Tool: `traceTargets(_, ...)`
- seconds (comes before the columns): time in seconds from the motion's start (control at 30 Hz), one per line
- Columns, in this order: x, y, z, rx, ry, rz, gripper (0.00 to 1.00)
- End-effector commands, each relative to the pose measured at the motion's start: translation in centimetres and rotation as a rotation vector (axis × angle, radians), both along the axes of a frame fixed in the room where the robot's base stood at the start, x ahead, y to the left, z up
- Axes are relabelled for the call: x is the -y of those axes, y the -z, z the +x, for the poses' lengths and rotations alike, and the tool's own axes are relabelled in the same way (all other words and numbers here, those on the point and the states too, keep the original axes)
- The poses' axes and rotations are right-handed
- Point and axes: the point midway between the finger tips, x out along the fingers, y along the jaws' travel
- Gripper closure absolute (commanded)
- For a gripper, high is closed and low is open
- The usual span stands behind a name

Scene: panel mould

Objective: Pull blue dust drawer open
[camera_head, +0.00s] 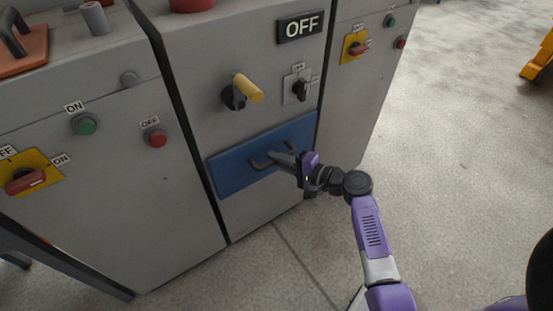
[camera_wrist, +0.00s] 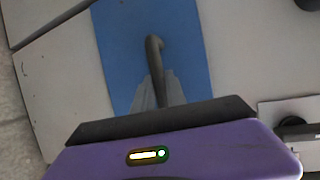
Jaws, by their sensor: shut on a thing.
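The blue dust drawer (camera_head: 232,174) is a flat blue front low on the middle grey cabinet. It looks flush with the cabinet face, though the steep view makes this hard to judge. It also shows in the wrist view (camera_wrist: 193,50). Its dark bar handle (camera_head: 259,162) is partly covered by my gripper. My gripper (camera_head: 280,158) reaches in from the right and is shut on the handle. In the wrist view the handle (camera_wrist: 154,50) runs down between the grey fingers (camera_wrist: 158,92), and its lower part is hidden by my gripper body.
Above the drawer are a yellow-handled crank (camera_head: 247,89), a black rotary switch (camera_head: 300,89) and an OFF sign (camera_head: 300,26). Similar cabinets with buttons stand on both sides.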

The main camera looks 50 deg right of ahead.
Motion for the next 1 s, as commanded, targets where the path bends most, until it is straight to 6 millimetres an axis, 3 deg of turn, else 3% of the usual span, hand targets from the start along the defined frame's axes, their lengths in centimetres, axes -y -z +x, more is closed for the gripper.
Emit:
traceTargets(0.17, -0.7, 0.0, -2.4, -0.004, 0.002, 0.002, 1.00)
traceTargets(0.7, -4.4, 0.0, -15.6, -0.004, 0.003, 0.002, 1.00)
traceTargets(1.0, -5.3, 0.1, -18.8, -0.002, 0.003, 0.000, 1.00)
